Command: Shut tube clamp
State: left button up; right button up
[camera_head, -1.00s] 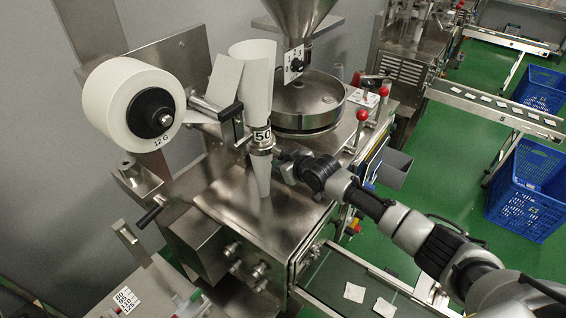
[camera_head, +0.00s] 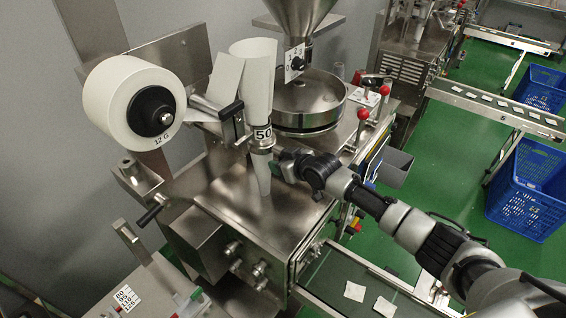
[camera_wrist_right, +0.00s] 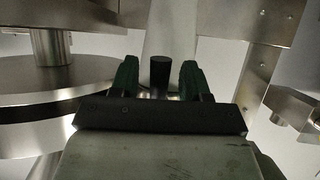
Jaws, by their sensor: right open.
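The white forming tube (camera_head: 258,80) stands upright on the machine, with a "50" label on its lower part. The metal tube clamp (camera_head: 261,149) sits around the tube just below that label. My right gripper (camera_head: 276,166) is at the right side of the clamp, close to it. In the right wrist view, my right gripper (camera_wrist_right: 160,68) is open, with one green finger on each side of a dark cylindrical knob (camera_wrist_right: 160,76). The knob stands between the fingers with a gap on both sides. The pale tube (camera_wrist_right: 170,35) rises behind it. My left gripper is not in view.
A white film roll (camera_head: 125,103) is at the left of the tube. A round steel bowl (camera_head: 310,105) under a hopper (camera_head: 293,12) stands close behind my right gripper. Red-knobbed levers (camera_head: 363,114) are to its right. A conveyor (camera_head: 325,278) runs below my arm.

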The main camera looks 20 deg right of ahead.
jog(key=b+v, duration=0.3)
jog(key=v, duration=0.7)
jog(key=shift+s+d+r, duration=0.15)
jog(key=shift+s+d, duration=0.05)
jog(key=shift+s, duration=0.1)
